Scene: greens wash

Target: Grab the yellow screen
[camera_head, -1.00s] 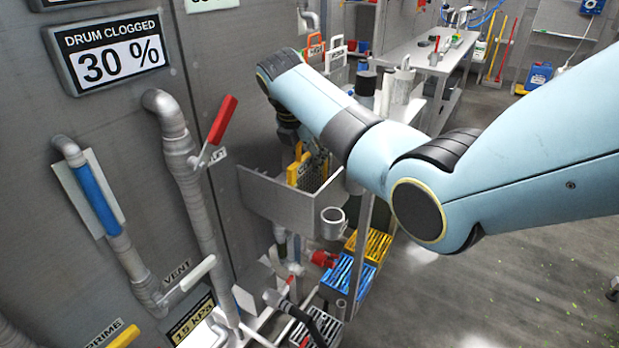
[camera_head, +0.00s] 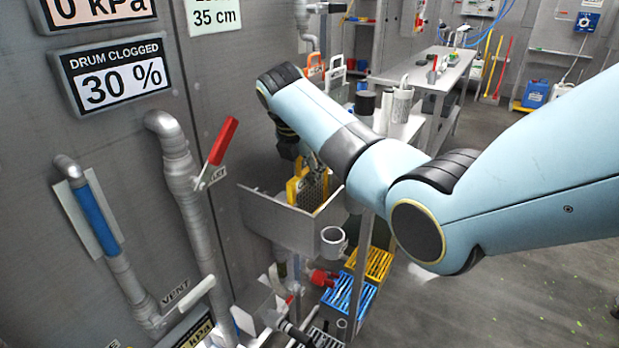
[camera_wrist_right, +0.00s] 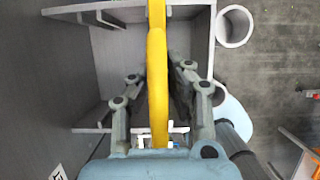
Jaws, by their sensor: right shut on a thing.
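The yellow screen (camera_head: 296,186) has a yellow frame and a dark mesh, and stands inside a grey open box (camera_head: 275,218) on the wall. In the right wrist view the screen's yellow edge (camera_wrist_right: 157,75) runs between the fingers of my right gripper (camera_wrist_right: 156,95), which is shut on it. In the head view my right gripper (camera_head: 312,162) is partly hidden behind my own arm at the box. My left gripper is not in view.
A red-handled lever (camera_head: 222,142) sticks out from the wall at left. A grey cup (camera_head: 333,242) hangs at the box's front corner. Blue (camera_head: 349,296) and yellow (camera_head: 377,264) slatted crates sit below.

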